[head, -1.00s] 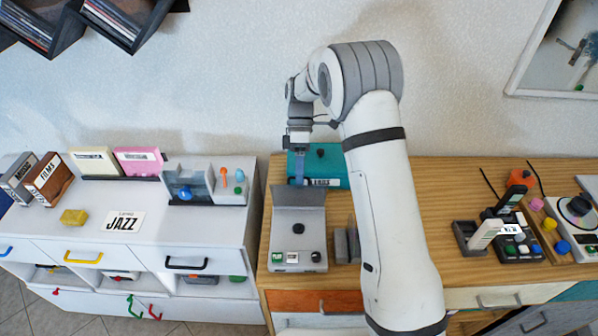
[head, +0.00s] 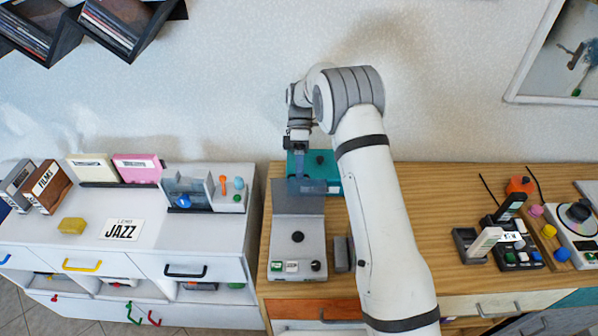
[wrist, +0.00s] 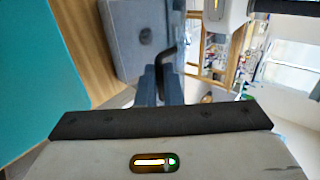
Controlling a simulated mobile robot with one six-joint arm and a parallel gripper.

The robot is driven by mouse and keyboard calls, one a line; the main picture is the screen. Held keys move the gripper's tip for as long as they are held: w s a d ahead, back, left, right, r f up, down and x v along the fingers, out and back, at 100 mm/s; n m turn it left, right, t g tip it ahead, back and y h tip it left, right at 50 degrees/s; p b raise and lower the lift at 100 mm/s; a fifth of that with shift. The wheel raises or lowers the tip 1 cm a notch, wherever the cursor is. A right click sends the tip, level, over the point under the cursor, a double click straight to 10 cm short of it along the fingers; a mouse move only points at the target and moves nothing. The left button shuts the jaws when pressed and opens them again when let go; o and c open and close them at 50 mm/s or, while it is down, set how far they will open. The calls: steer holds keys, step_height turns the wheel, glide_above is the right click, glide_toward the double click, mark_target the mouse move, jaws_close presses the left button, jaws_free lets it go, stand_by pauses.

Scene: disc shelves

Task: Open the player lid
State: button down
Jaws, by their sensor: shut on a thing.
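The grey player (head: 312,248) stands on the wooden desk, with a black round knob in its open upper face. Its lid (head: 298,203) is raised at the back of the body, leaning up toward my gripper. My gripper (head: 300,182) is at the lid's upper edge. In the wrist view, my blue-grey fingers (wrist: 160,86) are shut on a dark bent handle (wrist: 169,62). My arm hides part of the desk right of the player.
A teal box (head: 327,168) lies behind the player, close to my gripper. Dark grey blocks (head: 342,254) stand just right of the player. A white cabinet (head: 85,240) with disc cases is at the left. Button devices (head: 520,250) stand at the right.

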steer(key=shift+s+d+f, duration=0.15)
steer(key=shift+f, duration=0.45)
steer(key=c, duration=1.6)
jaws_free()
steer(key=shift+o, duration=0.2)
steer(key=shift+r, duration=0.1)
step_height(320, 180, up, 10)
steer(key=b, duration=0.2)
steer(key=shift+w, duration=0.2)
steer(key=shift+r, duration=0.15)
